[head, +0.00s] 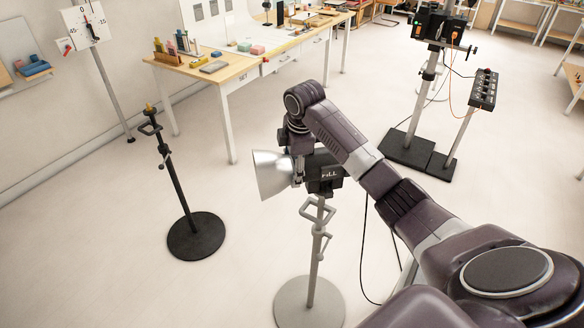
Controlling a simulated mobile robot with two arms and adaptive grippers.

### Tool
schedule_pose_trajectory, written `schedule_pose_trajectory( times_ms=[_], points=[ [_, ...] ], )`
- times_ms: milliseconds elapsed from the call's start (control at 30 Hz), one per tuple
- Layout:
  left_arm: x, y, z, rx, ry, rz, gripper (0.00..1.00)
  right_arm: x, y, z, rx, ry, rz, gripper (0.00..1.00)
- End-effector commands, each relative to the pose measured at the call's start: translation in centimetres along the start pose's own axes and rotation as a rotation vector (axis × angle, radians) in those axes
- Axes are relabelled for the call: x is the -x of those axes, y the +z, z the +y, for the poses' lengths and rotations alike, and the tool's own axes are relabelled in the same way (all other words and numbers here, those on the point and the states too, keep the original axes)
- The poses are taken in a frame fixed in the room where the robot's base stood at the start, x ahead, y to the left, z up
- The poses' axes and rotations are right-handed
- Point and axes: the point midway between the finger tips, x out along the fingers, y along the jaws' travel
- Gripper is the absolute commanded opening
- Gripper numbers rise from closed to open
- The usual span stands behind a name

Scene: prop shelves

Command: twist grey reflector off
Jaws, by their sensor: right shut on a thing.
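The grey reflector (273,174) is a bell-shaped metal bowl on the left side of a black lamp head marked "FILL" (327,175). Its wide mouth faces left, and its narrow end meets the lamp head. The lamp head sits on a grey stand (316,240) with a round base. My right arm reaches in from the lower right and bends down at the lamp. My right gripper (298,172) is at the narrow end of the reflector, shut on it. The fingers are mostly hidden by the arm and lamp. My left gripper is out of view.
A black stand (183,190) with a round base stands to the left. A wooden worktable (222,77) with small items is behind. Black equipment on a stand (437,27) and a control box (483,88) are at back right. A black cable (363,250) hangs beside the lamp stand. Floor between is clear.

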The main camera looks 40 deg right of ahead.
Motion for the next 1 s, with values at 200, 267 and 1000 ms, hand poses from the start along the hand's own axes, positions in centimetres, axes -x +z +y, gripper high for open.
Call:
schedule_pose_trajectory(
  times_ms=[200, 267, 1000],
  points=[
    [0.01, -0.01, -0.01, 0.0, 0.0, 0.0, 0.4, -0.02, 0.21, -0.04, -0.001, -0.007, -0.005, 0.05],
    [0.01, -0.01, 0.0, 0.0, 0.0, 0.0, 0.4, 0.04, 0.25, 0.06, -0.005, -0.022, -0.005, 0.05],
    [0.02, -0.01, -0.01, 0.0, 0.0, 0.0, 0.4, 0.26, 0.41, 0.23, -0.038, -0.258, 0.001, 0.05]
  ],
)
